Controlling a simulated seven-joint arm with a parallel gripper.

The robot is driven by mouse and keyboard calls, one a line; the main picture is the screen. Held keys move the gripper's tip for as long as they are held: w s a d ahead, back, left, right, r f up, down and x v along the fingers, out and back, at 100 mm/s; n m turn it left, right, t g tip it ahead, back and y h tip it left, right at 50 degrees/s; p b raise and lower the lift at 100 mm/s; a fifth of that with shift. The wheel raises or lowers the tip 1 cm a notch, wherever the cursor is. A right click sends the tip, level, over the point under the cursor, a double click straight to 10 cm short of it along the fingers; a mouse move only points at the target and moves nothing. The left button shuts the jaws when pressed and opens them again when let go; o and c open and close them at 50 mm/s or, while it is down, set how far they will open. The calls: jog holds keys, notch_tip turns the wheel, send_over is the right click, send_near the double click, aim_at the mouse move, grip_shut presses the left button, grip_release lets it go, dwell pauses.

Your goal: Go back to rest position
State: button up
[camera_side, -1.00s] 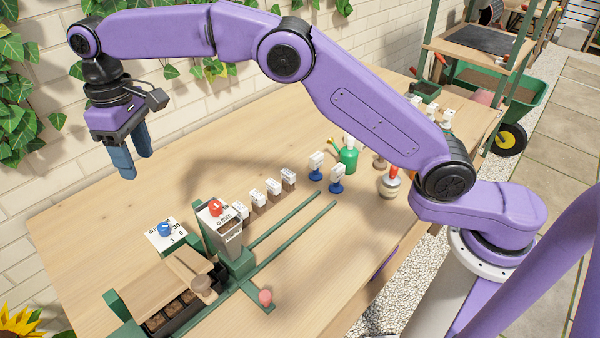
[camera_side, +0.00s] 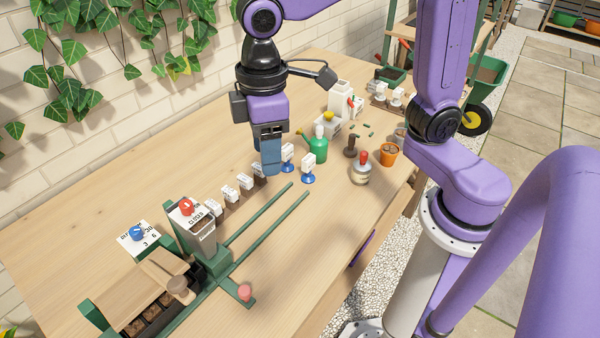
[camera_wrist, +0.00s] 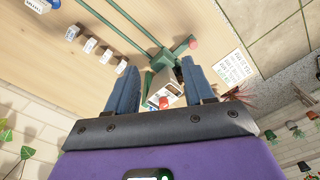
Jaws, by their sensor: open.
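My gripper (camera_side: 272,160) hangs pointing down above the middle of the wooden bench in the side view, behind the green rails. In the wrist view my gripper (camera_wrist: 163,72) shows its two blue fingers spread apart with nothing held between them. The gravel dispenser (camera_side: 199,232) with a red knob stands at the left of the bench in the side view. The dispenser also shows beyond the fingers in the wrist view (camera_wrist: 165,85).
White-labelled blocks (camera_side: 230,194) stand in a row beside the green rails (camera_side: 262,230). A green watering can (camera_side: 317,146), an orange pot (camera_side: 388,154) and a jar with a red top (camera_side: 361,172) stand right of my gripper.

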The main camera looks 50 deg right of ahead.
jog(key=s+d+f+n, duration=0.1)
jog(key=s+d+f, duration=0.1)
jog(key=s+d, duration=0.5)
jog(key=s+d+f, duration=0.3)
jog(key=s+d, duration=0.3)
jog(key=d, duration=0.1)
jog(key=shift+s+n, duration=0.4)
